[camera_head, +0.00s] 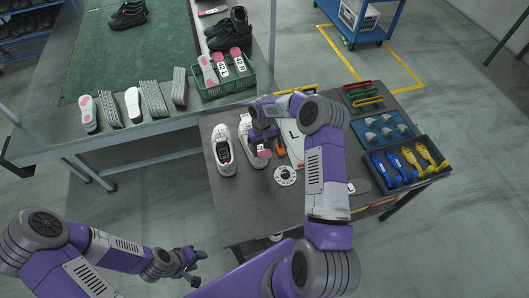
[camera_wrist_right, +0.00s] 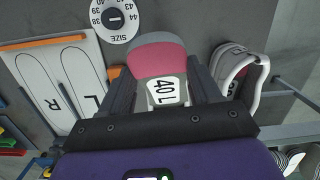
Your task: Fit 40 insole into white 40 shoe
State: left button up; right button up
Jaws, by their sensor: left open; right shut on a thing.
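My right gripper (camera_head: 263,137) is shut on an insole with a pink and grey end (camera_head: 264,154). In the right wrist view the insole (camera_wrist_right: 150,58) shows its white "40 L" label between the two dark fingers (camera_wrist_right: 160,80). One white shoe (camera_head: 223,158) stands on the table just left of this gripper. A second white shoe (camera_head: 246,150) is directly below the gripper and mostly hidden by it and the insole. I cannot tell whether the insole touches that shoe. My left gripper (camera_head: 192,271) is open and empty, off the table at lower left.
A size dial (camera_head: 286,176) and a white board with foot outlines (camera_wrist_right: 65,82) lie beside the shoes. Blue and yellow tools in a dark tray (camera_head: 407,164) are at right. A green basket (camera_head: 228,78) with insoles stands on the back bench.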

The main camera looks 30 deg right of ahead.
jog(key=shift+w+d+f+b, duration=0.15)
jog(key=shift+w+f+b, duration=0.65)
jog(key=shift+w+b, duration=0.3)
jog(key=shift+t, duration=0.6)
jog(key=w+b, duration=0.1)
jog(key=w+f+b, duration=0.1)
jog(key=w+b, duration=0.1)
jog(key=w+d+f+b, duration=0.1)
jog(key=w+b, duration=0.1)
jog(key=shift+w, duration=0.1)
jog(key=shift+s+f+t+b, duration=0.2)
jog(key=shift+f+t+b, duration=0.1)
jog(key=shift+f+b, duration=0.35)
jog(key=o, duration=1.1)
jog(key=shift+r, duration=0.1)
